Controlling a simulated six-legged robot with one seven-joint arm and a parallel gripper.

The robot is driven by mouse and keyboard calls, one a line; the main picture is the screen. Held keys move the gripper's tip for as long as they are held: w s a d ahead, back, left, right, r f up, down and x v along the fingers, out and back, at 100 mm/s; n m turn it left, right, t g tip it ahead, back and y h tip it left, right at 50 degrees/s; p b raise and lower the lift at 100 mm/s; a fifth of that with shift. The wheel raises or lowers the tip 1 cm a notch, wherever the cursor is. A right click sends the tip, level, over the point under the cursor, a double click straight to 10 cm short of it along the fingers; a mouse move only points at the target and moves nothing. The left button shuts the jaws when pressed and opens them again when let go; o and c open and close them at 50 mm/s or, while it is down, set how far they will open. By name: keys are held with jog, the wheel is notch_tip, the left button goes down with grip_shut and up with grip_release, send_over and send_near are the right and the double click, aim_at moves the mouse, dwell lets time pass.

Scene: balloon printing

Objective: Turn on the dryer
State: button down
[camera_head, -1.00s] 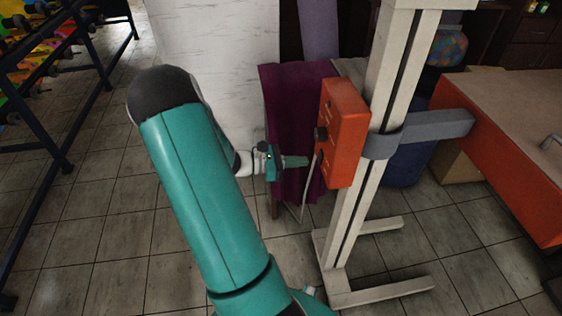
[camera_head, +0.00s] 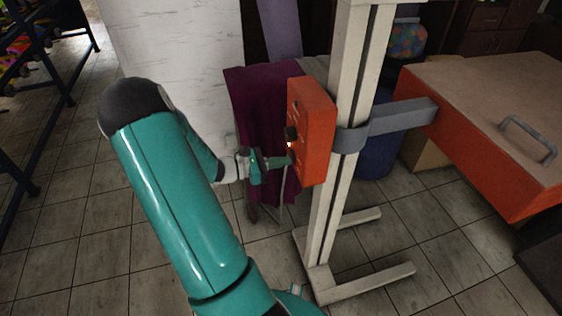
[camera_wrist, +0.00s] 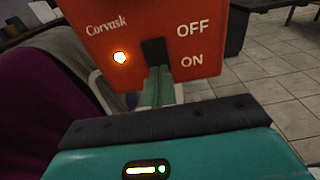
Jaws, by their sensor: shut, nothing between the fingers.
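The orange-red control box (camera_head: 312,135) is mounted on a white upright stand. In the wrist view its face (camera_wrist: 100,50) reads "Corvask", with "OFF" above "ON" at the right. A black switch (camera_wrist: 155,52) sits beside these words; its exact setting is hard to tell. A round indicator light (camera_wrist: 120,58) glows orange left of the switch, and the glow also shows in the head view (camera_head: 290,145). My gripper (camera_head: 288,160) is shut and empty, its teal fingertips (camera_wrist: 157,88) at the box face just below the switch. I cannot tell whether they touch it.
A grey bracket (camera_head: 405,122) joins the stand to an orange cabinet (camera_head: 475,150) with a handle at right. The stand's feet (camera_head: 365,283) spread on the tiled floor. A purple cloth (camera_head: 262,115) hangs behind my gripper. A dark rack (camera_head: 45,110) stands at far left.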

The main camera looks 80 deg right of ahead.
jog(key=f+v, duration=0.3)
jog(key=v, duration=1)
jog(key=shift+w+a, duration=0.2)
jog(key=shift+w, duration=0.25)
jog(key=shift+r, duration=0.1)
jog(key=w+a+r+m+t+y, duration=0.2)
jog(key=w+a+r+t, duration=0.15)
jog(key=a, duration=0.45)
jog(key=w+a+r+m+t+y, duration=0.1)
jog(key=w+a+r+t, duration=0.3)
jog(key=a, duration=0.3)
jog(key=w+a+r+m+t+y, duration=0.2)
jog(key=a+r+t, duration=0.25)
jog(key=a, duration=0.35)
jog(key=s+a+r+t+y, duration=0.1)
jog(key=a+r+t, duration=0.3)
jog(key=a, duration=0.5)
jog(key=a+r+m+t+y, duration=0.1)
jog(key=a+r+t, duration=0.3)
jog(key=a, duration=0.5)
notch_tip(320, 180, up, 2)
jog(key=shift+s+r+y, duration=0.2)
jog(key=shift+s+y, duration=0.2)
jog(key=shift+y, duration=0.5)
jog(key=shift+d, duration=0.15)
